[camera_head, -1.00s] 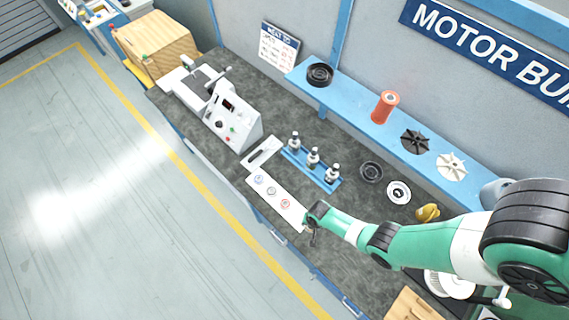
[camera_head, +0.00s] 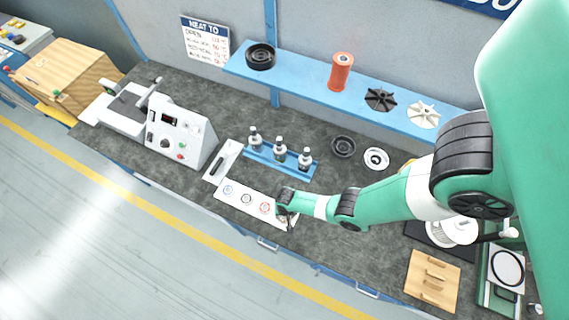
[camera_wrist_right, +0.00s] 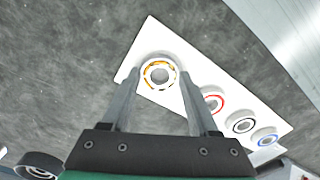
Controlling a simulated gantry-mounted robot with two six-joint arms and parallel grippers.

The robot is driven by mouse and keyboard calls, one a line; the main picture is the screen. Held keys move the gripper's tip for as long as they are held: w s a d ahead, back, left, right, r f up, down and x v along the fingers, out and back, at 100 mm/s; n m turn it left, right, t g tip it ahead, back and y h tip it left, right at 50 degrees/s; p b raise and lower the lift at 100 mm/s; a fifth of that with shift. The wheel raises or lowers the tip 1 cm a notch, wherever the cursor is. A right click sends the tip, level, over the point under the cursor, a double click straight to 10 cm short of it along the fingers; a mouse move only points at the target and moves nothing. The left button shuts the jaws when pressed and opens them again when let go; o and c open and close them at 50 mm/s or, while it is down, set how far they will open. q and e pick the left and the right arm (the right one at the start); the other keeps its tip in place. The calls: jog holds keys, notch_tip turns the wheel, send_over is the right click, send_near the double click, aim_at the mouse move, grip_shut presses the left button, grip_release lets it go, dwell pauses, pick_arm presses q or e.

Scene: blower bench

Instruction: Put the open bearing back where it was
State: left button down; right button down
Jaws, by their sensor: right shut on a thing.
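The open bearing (camera_wrist_right: 159,73), a light ring with orange-yellow balls or cage showing, is between the fingers of my right gripper (camera_wrist_right: 158,80), which is shut on it. It is at the end of the white card (camera_wrist_right: 137,62); whether it touches the card I cannot tell. Along the card are a red-ringed bearing (camera_wrist_right: 212,101), a black-ringed one (camera_wrist_right: 240,125) and a blue-ringed one (camera_wrist_right: 264,138). In the head view my right gripper (camera_head: 284,220) is over the right end of the card (camera_head: 222,197) and hides the bearing. My left gripper is not in view.
A blue rack (camera_head: 265,158) with bottles stands behind the card. A white machine (camera_head: 178,140) is to the left. A black ring (camera_head: 343,146) and a white disc (camera_head: 376,158) lie behind my right arm. A wooden board (camera_head: 432,280) is at the front right.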

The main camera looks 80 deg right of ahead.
jog(key=shift+w+r, duration=0.15)
jog(key=shift+f, duration=0.2)
jog(key=shift+c, duration=0.7)
grip_release()
